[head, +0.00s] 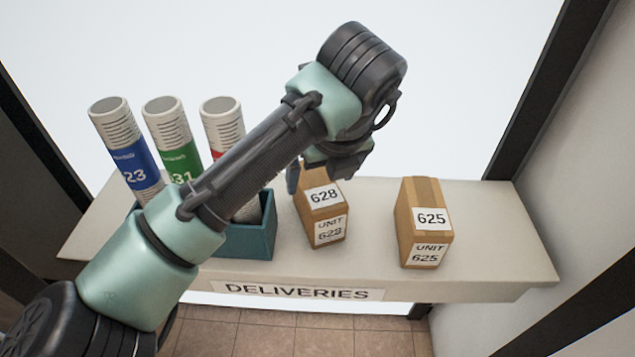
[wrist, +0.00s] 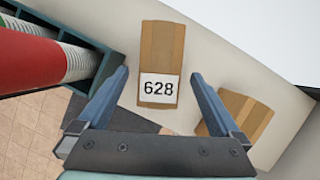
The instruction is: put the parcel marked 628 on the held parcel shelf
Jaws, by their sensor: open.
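The parcel marked 628 (head: 328,230) is a brown box with white labels, standing on the deliveries shelf (head: 490,255). In the wrist view the 628 parcel (wrist: 162,50) lies ahead, between the lines of my two fingers, its 628 label facing the camera. My gripper (wrist: 160,85) is open and empty. In the head view my gripper (head: 308,180) is above and behind the 628 parcel, and my arm hides part of it. I cannot tell whether a finger touches the box. The held parcel shelf is not identifiable in these views.
A parcel marked 625 (head: 423,225) stands to the right of 628, with a gap between. A teal bin (head: 250,240) on the left holds several labelled tubes (head: 130,155). The bin's edge is near my left finger in the wrist view. The shelf's right end is clear.

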